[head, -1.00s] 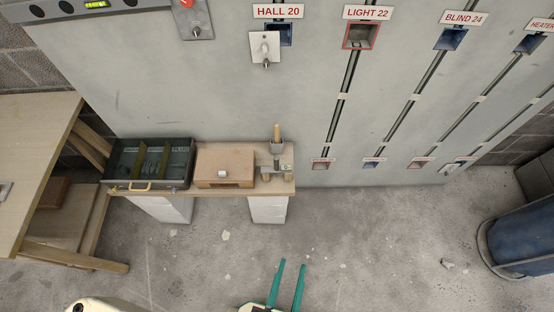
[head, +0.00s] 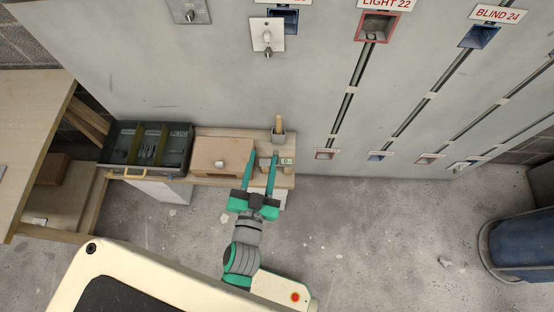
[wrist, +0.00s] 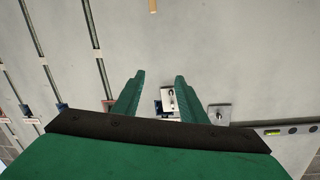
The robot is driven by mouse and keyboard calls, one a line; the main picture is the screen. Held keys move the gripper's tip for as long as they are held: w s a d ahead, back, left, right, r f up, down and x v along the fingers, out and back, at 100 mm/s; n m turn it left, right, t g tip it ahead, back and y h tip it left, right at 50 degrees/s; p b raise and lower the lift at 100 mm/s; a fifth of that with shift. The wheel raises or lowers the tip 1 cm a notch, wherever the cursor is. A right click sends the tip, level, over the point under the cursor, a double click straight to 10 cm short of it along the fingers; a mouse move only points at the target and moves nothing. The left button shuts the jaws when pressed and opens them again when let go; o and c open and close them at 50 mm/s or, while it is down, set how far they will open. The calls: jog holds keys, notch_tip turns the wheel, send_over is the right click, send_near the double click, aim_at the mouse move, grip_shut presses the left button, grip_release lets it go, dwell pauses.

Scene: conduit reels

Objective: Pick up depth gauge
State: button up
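I cannot make out the depth gauge for certain. A small pale item with a greenish mark (head: 287,161) sits at the right end of the low bench and may be it; it is too small to tell. My gripper (head: 262,154) is open, its two teal fingers over the bench's right part, just left of that item. Nothing shows between the fingers. In the wrist view my gripper (wrist: 159,76) is also open, with the wall beyond it. The fingers and wrist hide part of the bench.
A cup with a wooden handle (head: 278,134) stands behind the fingers. A brown box (head: 222,155) and a dark divided toolbox (head: 148,148) fill the bench's left. The grey wall panel (head: 230,90) rises behind.

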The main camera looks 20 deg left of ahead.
jog(key=w+a+r+n+g+y, duration=0.1)
jog(key=w+a+r+n+y, duration=0.45)
jog(key=a, duration=0.45)
jog(key=w+a+r+n+g+y, duration=0.1)
jog(key=w+a+r+n+y, duration=0.25)
jog(key=w+a+r, duration=0.4)
jog(key=s+a+r+n+g+y, duration=0.2)
jog(key=a+n+g, duration=0.15)
jog(key=a, duration=0.25)
jog(key=s+a+r+n+g+y, duration=0.1)
jog(key=a+r+n+g+y, duration=0.1)
jog(key=a+n, duration=0.25)
jog(key=n+g+h, duration=0.9)
jog(key=n+h, duration=0.6)
jog(key=h, duration=0.1)
send_over(276, 151)
notch_tip(276, 151, down, 26)
jog(key=shift+s+a+f, duration=0.1)
jog(key=shift+f, duration=0.25)
notch_tip(276, 151, down, 10)
jog(key=shift+s+f, duration=0.1)
grip_shut()
